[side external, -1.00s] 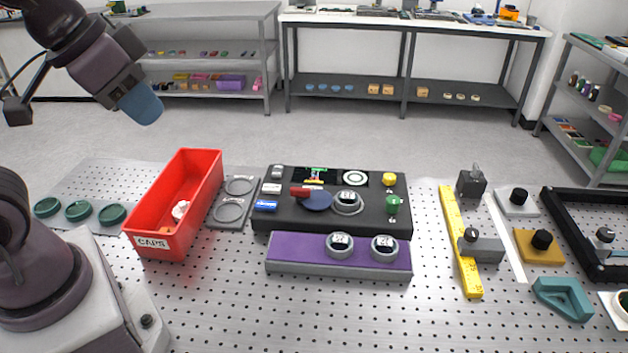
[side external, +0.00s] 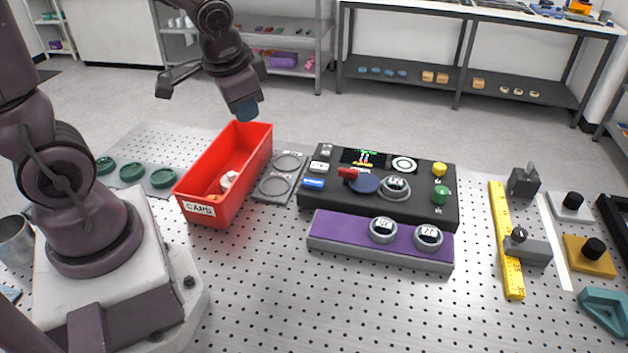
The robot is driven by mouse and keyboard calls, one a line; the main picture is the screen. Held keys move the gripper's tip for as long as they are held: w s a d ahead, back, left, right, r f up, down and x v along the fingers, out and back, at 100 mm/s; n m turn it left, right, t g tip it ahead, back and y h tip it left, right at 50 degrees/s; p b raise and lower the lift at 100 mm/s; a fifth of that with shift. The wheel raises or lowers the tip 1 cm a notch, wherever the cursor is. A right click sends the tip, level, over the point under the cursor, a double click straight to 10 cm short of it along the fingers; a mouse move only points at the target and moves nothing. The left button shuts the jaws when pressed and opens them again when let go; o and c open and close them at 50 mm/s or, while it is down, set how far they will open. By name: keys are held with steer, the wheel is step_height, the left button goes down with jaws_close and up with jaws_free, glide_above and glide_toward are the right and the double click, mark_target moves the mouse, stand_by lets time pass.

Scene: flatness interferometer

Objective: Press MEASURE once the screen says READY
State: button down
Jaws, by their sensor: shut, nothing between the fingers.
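The black instrument (side external: 420,211) sits on the perforated bench. I cannot read which control is MEASURE. A red-handled part over a dark blue disc (side external: 364,184) and a round silver-rimmed piece (side external: 396,187) are in the middle. My gripper (side external: 246,112), with a blue tip, is shut and empty above the red bin's far end, left of the instrument.
The red CAPS bin (side external: 197,209) holds a few small pieces. A grey plate with two rings (side external: 279,187) lies between bin and instrument. A purple block (side external: 340,230) with two round pieces stands in front. A yellow ruler (side external: 507,265) and fixtures are at right. The front bench is clear.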

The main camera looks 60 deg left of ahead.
steer(key=w+a+f+m+t, duration=0.25)
steer(key=w+f+m, duration=0.25)
steer(key=w+f, duration=0.3)
steer(key=m+t+h, duration=0.4)
steer(key=m, duration=0.1)
glide_above(313, 183)
steer(key=shift+f, duration=0.1)
steer(key=shift+f, duration=4.4)
steer(key=shift+f, duration=0.15)
steer(key=shift+f, duration=0.25)
